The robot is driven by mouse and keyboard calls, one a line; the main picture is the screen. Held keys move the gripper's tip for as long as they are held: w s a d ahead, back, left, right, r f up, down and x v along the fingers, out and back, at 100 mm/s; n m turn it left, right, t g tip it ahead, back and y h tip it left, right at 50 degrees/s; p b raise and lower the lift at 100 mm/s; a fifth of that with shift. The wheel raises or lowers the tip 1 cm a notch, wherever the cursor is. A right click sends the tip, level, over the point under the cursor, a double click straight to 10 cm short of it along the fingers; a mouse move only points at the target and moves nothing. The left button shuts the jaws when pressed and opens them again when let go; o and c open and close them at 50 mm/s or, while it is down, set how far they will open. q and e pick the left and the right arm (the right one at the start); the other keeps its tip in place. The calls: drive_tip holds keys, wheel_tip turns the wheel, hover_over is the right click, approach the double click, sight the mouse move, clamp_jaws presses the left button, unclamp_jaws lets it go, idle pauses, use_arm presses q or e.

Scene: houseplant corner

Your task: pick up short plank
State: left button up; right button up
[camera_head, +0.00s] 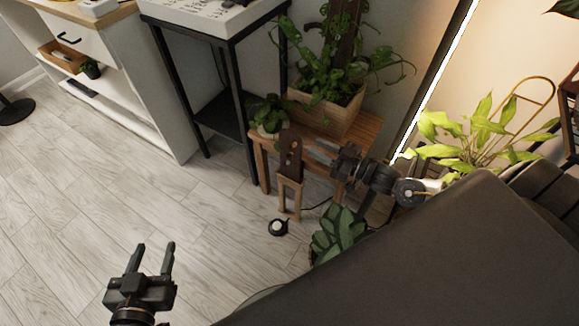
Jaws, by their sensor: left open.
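A short dark brown plank (289,153) with round holes stands upright near the front edge of the wooden bench. It seems to rest on top of a lighter wooden stand (290,198); the exact contact is too small to tell. My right gripper (314,152) is just right of the plank, with its two fingers apart and pointing left toward it. A small gap shows between the fingertips and the plank. My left gripper (155,258) is open and empty over the floor at the lower left, well away from the plank.
A wooden bench (367,128) carries a planter (330,108) and a small potted plant (268,117). A round black-and-white object (278,227) lies on the floor. A leafy plant (337,235) stands below my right arm. A black-framed table (205,85) is behind.

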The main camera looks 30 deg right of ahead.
sight(290, 138)
drive_tip(key=shift+a+f+b+x, duration=0.15)
drive_tip(key=shift+b+x, duration=0.3)
drive_tip(key=shift+x, duration=1.85)
drive_tip(key=shift+a+f+b+x, duration=0.15)
drive_tip(key=shift+b+x, duration=0.25)
drive_tip(key=shift+x, duration=1.9)
drive_tip(key=shift+w+a+r, duration=0.1)
drive_tip(key=shift+a, duration=0.1)
use_arm(q)
drive_tip(key=d+r+m+t+h, duration=0.1)
drive_tip(key=d+r+t+h, duration=0.2)
drive_tip(key=r, duration=0.3)
drive_tip(key=shift+s+d+h, duration=0.2)
drive_tip(key=shift+d+h, duration=0.15)
drive_tip(key=shift+h, duration=0.05)
use_arm(e)
clamp_jaws()
